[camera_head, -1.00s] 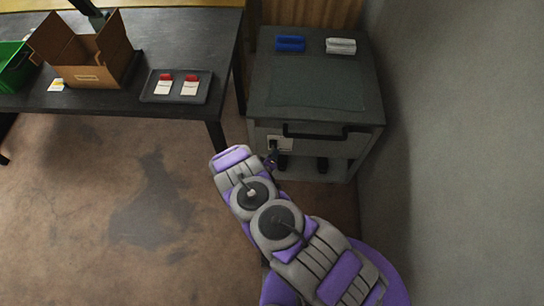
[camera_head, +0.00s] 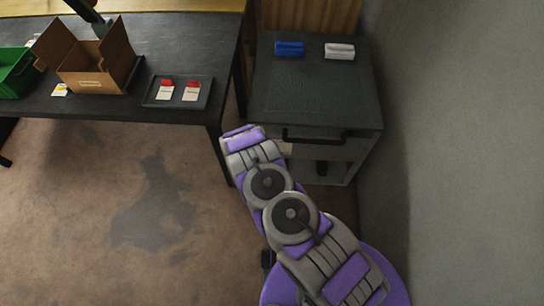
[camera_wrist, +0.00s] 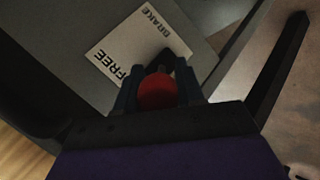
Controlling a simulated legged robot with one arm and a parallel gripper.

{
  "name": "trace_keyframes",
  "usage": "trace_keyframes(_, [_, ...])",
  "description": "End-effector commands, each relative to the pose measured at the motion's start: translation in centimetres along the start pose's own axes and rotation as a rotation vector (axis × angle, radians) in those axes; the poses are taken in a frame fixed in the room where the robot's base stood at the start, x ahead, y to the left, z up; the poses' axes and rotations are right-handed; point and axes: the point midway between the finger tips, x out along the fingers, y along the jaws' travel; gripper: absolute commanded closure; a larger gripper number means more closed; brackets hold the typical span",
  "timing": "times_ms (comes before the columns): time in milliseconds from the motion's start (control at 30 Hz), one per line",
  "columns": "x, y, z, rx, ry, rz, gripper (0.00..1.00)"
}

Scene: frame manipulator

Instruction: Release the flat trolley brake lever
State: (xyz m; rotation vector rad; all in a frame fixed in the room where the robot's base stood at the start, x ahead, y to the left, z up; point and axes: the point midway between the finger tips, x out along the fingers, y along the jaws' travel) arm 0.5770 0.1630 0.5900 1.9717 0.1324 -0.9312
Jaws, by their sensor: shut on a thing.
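The flat trolley (camera_head: 315,95) is grey, with a dark top and a black handle (camera_head: 313,137) on its front, at the right of the head view. In the wrist view, a white label (camera_wrist: 120,50) on the trolley reads BRAKE at its upper end and FREE at its lower left. The brake lever's red knob (camera_wrist: 158,92) is between the fingers of my gripper (camera_wrist: 157,84), which is shut on it. A dark part of the lever shows just beyond the knob, at the label's edge. In the head view, my arm hides the gripper and lever.
Blue (camera_head: 289,48) and white (camera_head: 339,51) items lie on the trolley top. A dark table (camera_head: 120,112) at left bears a cardboard box (camera_head: 97,65), a green bin (camera_head: 17,75) and a tray (camera_head: 150,98) with cards. A grey wall (camera_head: 460,150) stands at right.

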Motion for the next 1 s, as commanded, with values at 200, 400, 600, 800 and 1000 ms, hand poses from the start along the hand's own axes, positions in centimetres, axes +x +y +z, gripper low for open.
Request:
trace_keyframes(200, [0.0,0.1,-0.3,0.001,0.007,0.003,0.46])
trace_keyframes(400, [0.0,0.1,-0.2,0.002,0.005,0.002,0.41])
trace_keyframes(600, [-0.6,0.2,-0.1,0.003,0.004,0.001,0.41])
trace_keyframes(800, [-3.6,0.1,-0.1,0.000,0.002,-0.003,0.41])
trace_keyframes(1000, [-8.2,0.1,-0.3,-0.002,0.006,0.000,0.41])
